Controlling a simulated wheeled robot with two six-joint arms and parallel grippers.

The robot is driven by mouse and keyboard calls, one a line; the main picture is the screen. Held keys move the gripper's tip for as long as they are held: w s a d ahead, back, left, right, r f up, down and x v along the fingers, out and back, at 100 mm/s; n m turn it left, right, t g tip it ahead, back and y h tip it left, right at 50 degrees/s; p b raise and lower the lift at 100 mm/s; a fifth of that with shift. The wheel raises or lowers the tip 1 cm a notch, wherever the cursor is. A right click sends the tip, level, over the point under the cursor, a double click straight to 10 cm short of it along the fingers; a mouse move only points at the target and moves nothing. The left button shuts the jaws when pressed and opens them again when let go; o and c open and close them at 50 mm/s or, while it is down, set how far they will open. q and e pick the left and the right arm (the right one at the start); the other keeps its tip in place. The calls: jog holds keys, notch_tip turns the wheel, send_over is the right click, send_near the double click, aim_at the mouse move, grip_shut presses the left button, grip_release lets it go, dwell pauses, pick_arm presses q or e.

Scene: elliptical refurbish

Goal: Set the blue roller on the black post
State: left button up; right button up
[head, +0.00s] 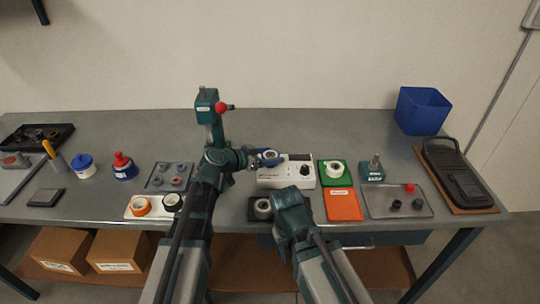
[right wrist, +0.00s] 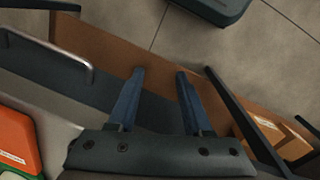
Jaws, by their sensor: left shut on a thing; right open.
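The blue roller (head: 270,157) is a small blue ring-like piece with a pale centre, in the head view. My left gripper (head: 257,160) is shut on it and holds it at the left end of a white instrument box. A dark upright post (head: 375,162) stands on a teal base right of the middle of the bench; its top looks bare.
The white box (head: 272,178), a green tray (head: 334,182) and an orange tray (head: 343,205) lie between the roller and the post. A grey tray (head: 425,207) with small parts sits before the post. A teal stand with a red ball (head: 221,107) rises behind my left arm.

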pick_arm(q)
jog(key=shift+f+b, duration=0.6)
jog(key=o, duration=1.2)
jog(key=shift+c, duration=0.2)
jog(key=p+v, duration=0.4)
jog(key=v, duration=0.7)
jog(key=shift+s, duration=0.1)
